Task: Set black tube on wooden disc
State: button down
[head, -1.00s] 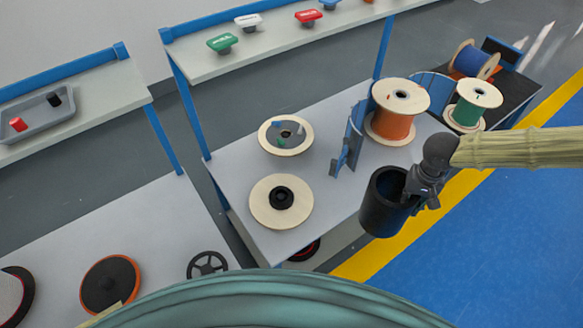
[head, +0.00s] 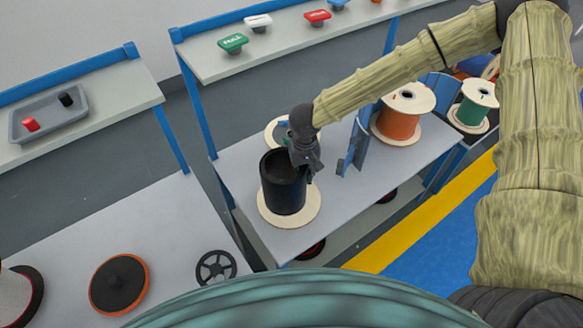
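The black tube (head: 283,190) is a wide, open-topped cylinder, upright over the near wooden disc (head: 312,213). The disc is pale and round, and the tube hides its middle and black hub. I cannot tell whether the tube's lower end touches the disc. My gripper (head: 300,165) is at the tube's upper right rim and appears shut on its wall, though the fingertips are partly hidden. A second wooden disc (head: 272,131) lies behind, mostly covered by my gripper and the tube.
A blue upright divider (head: 354,148) stands right of the discs. Beyond it are an orange cable spool (head: 398,122) and a green spool (head: 474,108). A shelf with green (head: 233,42), white and red stamp-like pieces is above. A grey tray (head: 48,113) sits at left.

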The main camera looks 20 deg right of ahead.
jog(key=w+d+f+m+b, duration=0.2)
jog(key=w+f+b, duration=0.2)
jog(key=f, duration=0.7)
jog(key=shift+w+d, duration=0.4)
jog(key=shift+w, duration=0.3)
jog(key=shift+a+p, duration=0.1)
jog(key=shift+p, duration=0.9)
dwell(0.8)
jog(key=shift+f, duration=0.55)
dwell(0.5)
jog(key=c, duration=1.6)
grip_release()
jog(key=shift+c, duration=0.2)
jog(key=shift+r, duration=0.1)
